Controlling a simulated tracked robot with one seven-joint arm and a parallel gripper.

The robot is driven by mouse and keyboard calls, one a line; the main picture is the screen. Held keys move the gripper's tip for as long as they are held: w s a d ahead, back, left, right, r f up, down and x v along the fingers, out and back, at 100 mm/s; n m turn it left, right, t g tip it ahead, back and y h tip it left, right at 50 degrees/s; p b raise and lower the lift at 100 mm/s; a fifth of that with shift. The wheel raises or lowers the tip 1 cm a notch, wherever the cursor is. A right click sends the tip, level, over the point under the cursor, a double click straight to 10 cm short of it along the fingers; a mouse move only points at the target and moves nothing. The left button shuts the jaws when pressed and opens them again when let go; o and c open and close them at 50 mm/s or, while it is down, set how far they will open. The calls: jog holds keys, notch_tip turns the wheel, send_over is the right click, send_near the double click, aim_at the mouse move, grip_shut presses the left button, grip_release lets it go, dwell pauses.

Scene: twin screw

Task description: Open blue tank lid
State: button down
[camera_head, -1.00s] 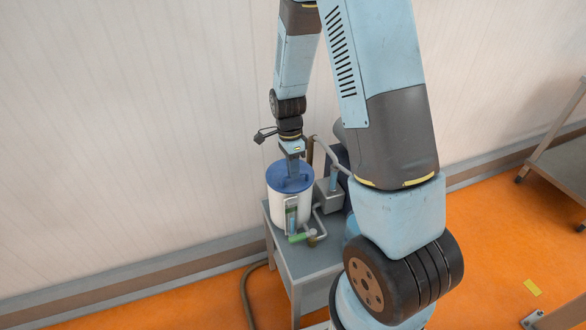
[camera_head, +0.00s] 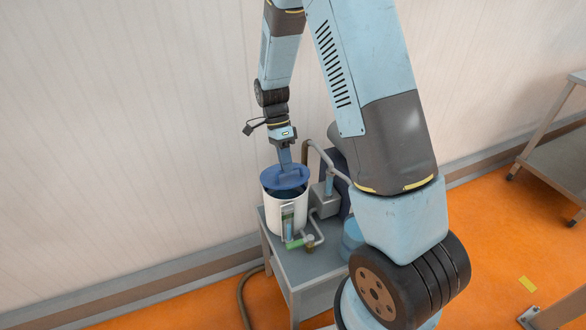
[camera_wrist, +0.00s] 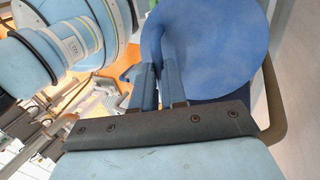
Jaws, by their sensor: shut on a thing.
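The blue lid (camera_head: 285,178) is at the mouth of the white tank (camera_head: 290,215). It sits a little above the front rim, and a dark gap shows the tank's inside below its front edge. My gripper (camera_head: 286,164) points down and is shut on the lid's handle, which the fingers mostly hide. In the wrist view the lid (camera_wrist: 225,45) fills the top right as a round blue disc, with my gripper's fingers (camera_wrist: 160,88) at its left side.
The tank stands on a small grey table (camera_head: 305,263) with green-handled piping (camera_head: 296,243) in front and a grey box with pipes at its right. A pale wall is close behind. A shelf cart (camera_head: 555,160) stands far right. Orange floor (camera_head: 490,240) is open at right.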

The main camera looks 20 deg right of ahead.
jog(key=shift+w+a+r+g, duration=0.2)
jog(key=shift+w+r+g, duration=0.35)
jog(key=shift+w+g, duration=0.25)
jog(key=w+a+r, duration=0.1)
jog(key=w+r, duration=0.1)
jog(key=w, duration=0.4)
jog(key=shift+w+r, duration=0.4)
jog(key=c, duration=1.2)
grip_release()
jog(key=shift+w, duration=0.1)
jog(key=shift+o, duration=0.2)
jog(key=shift+r, duration=0.15)
